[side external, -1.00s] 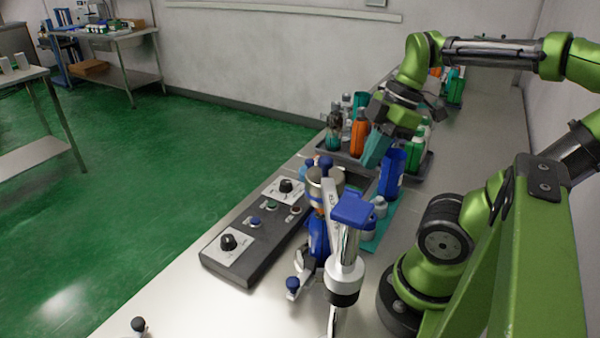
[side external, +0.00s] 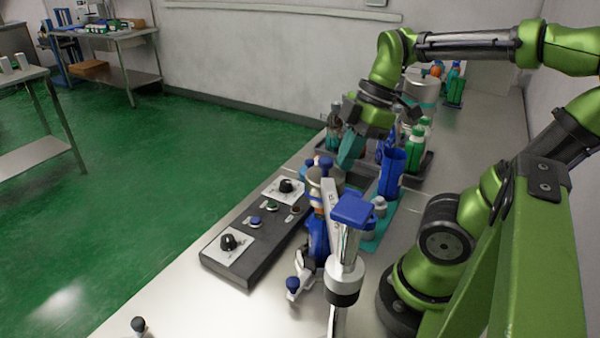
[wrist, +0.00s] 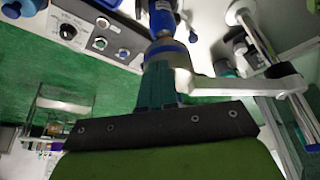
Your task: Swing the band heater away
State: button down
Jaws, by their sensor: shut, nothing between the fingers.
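What looks like the band heater, a pale metal collar (side external: 316,182) with blue parts, sits at the far end of a light swing arm (side external: 330,205). The arm reaches back from a chrome post with a blue cap (side external: 352,208). In the wrist view, the collar (wrist: 166,48) is just beyond my fingertips, with the swing arm (wrist: 235,86) running right to the post. My gripper (side external: 346,162) has teal fingers pointing down, just behind and right of the collar. The fingers (wrist: 157,80) are together and empty. Whether they touch the collar cannot be told.
A control box with knobs (side external: 240,262) lies left of the fixture. A blue cup-like container (side external: 391,172) stands on a teal mat (side external: 374,238) to the right. A dark tray (side external: 424,168) with several bottles is behind. The bench's front left is mostly clear.

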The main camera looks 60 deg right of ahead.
jog(key=shift+w+a+n, duration=0.2)
jog(key=shift+w+a, duration=0.05)
jog(key=shift+w, duration=0.2)
jog(key=shift+w+a+n, duration=0.2)
jog(key=shift+w, duration=0.25)
jog(key=w+a+n+g, duration=0.4)
jog(key=w+a+n, duration=0.6)
jog(key=a, duration=0.6)
jog(key=shift+w+y, duration=0.4)
jog(key=shift+w, duration=0.9)
jog(key=shift+a+f, duration=0.1)
